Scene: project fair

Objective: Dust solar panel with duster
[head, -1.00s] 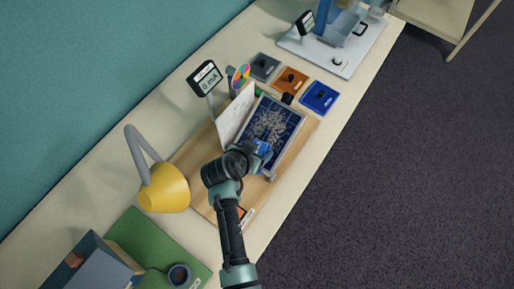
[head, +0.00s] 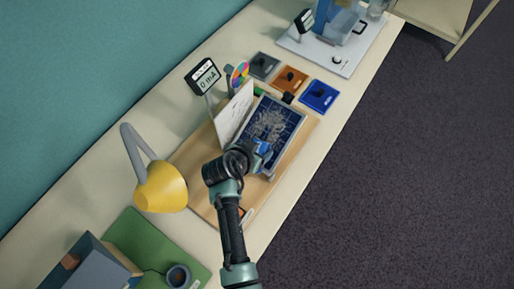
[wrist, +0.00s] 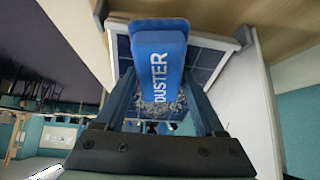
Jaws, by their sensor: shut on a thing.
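The solar panel (head: 279,121) is a dark blue gridded panel in a light frame, tilted on a wooden board (head: 190,160). Grey dust (head: 268,128) covers much of its middle. My gripper (head: 262,150) is at the panel's lower end, shut on the blue duster (wrist: 158,60). The wrist view shows the duster's "DUSTER" label between the fingers, with the panel (wrist: 205,58) and grey dust behind it. The duster's far side is hidden, so I cannot tell whether it touches the panel.
A white card (head: 232,112) stands along the panel's left side. A meter reading 0 mA (head: 203,77) stands behind it. A yellow lamp (head: 162,187) is left of my arm. Grey, orange (head: 289,79) and blue (head: 319,94) plates lie beyond the panel.

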